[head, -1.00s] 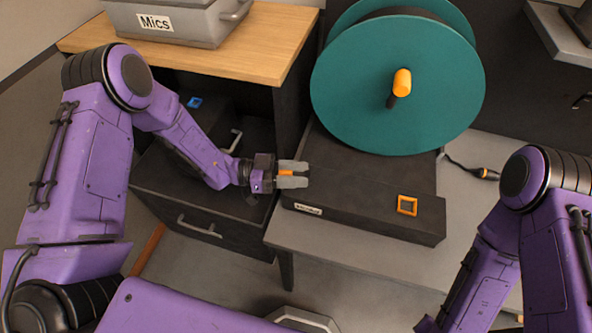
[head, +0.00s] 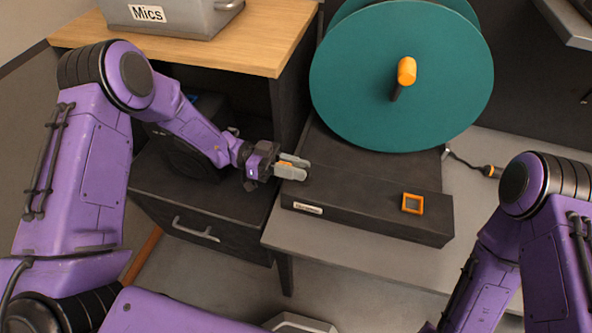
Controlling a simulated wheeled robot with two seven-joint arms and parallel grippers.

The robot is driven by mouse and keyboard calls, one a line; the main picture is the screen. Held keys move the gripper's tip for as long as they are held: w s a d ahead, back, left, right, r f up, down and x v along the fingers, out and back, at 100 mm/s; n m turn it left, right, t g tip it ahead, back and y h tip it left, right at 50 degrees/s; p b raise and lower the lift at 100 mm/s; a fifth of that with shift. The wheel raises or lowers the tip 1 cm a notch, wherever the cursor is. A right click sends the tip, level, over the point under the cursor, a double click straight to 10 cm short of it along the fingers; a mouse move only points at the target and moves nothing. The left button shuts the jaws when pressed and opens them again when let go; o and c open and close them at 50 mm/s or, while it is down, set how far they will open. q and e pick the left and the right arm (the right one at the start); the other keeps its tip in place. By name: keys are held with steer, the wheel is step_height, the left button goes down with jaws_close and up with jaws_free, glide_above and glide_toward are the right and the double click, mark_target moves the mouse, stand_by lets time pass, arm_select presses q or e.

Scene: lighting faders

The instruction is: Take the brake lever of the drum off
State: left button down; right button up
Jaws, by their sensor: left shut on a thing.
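The drum (head: 400,95) is a large teal reel with an orange-knobbed crank handle (head: 406,72) on its face. It stands on a long dark base (head: 370,190) with an orange square frame (head: 412,203) on top and a small label on its front. My left gripper (head: 292,170) is at the left end of this base, its grey fingers shut on a small orange-tipped part, which I take to be the brake lever (head: 284,164). The fingers hide most of it, and its lower end cannot be seen. My right arm is at the lower right; its gripper is out of view.
The base stands on a grey table (head: 330,238). A dark cabinet with a wooden top (head: 250,50) and a grey "Mics" case (head: 180,18) is at the left. A cable with a plug (head: 488,171) lies right of the drum. The table's front right is clear.

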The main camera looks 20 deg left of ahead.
arm_select(q)
steer(key=c, duration=1.1)
jaws_free()
steer(key=shift+o, duration=0.2)
steer(key=a+b, duration=0.3)
steer(key=a, duration=0.7)
steer(key=shift+w+a, duration=0.2)
steer(key=shift+a, duration=0.15)
